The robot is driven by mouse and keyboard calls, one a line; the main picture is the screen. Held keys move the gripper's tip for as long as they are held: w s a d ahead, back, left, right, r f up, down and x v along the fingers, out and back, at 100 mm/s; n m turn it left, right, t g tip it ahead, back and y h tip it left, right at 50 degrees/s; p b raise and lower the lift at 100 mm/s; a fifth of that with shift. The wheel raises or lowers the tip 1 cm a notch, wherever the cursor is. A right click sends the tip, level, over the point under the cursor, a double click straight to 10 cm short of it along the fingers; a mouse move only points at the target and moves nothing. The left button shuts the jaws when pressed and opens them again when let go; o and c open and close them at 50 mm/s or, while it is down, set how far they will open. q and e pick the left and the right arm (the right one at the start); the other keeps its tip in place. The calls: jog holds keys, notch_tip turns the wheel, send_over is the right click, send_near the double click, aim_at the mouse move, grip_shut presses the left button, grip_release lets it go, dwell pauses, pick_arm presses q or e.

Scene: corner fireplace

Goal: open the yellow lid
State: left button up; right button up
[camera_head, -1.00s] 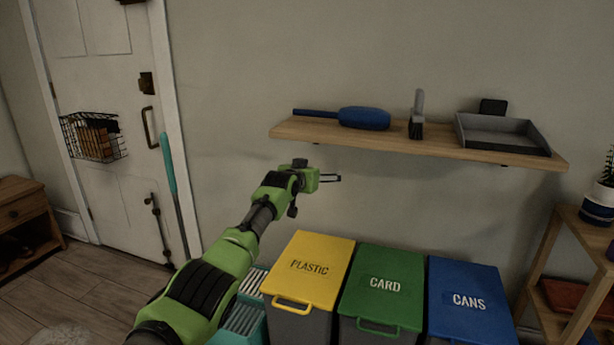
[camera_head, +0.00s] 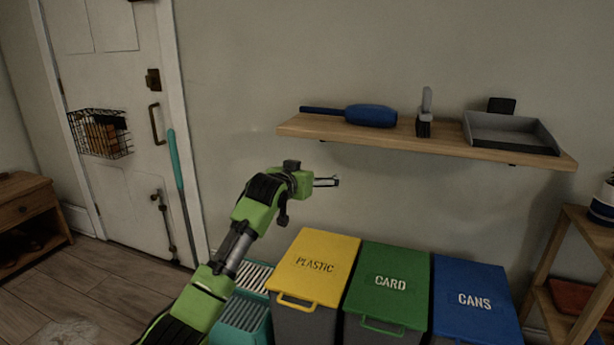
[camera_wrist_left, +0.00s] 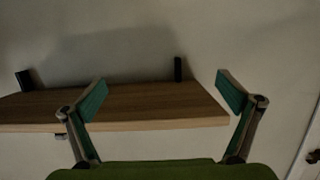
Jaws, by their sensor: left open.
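The yellow lid (camera_head: 317,265), marked PLASTIC, lies shut on the left bin of a row of three. Its yellow handle loop (camera_head: 297,301) sticks out at the front edge. My left gripper (camera_head: 337,181) is above the lid's back edge, in front of the wall, and apart from the lid. In the left wrist view the gripper (camera_wrist_left: 160,95) has its two fingers spread with nothing between them. The lid does not show in that view. My right gripper is not in view.
A green CARD lid (camera_head: 389,282) and a blue CANS lid (camera_head: 473,300) stand to the right. A wooden shelf (camera_head: 450,141) with a brush and tray hangs above; it also fills part of the left wrist view (camera_wrist_left: 150,110). A teal crate (camera_head: 243,318) stands left of the bins.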

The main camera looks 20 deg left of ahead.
pick_arm(q)
jog(key=shift+v, duration=1.05)
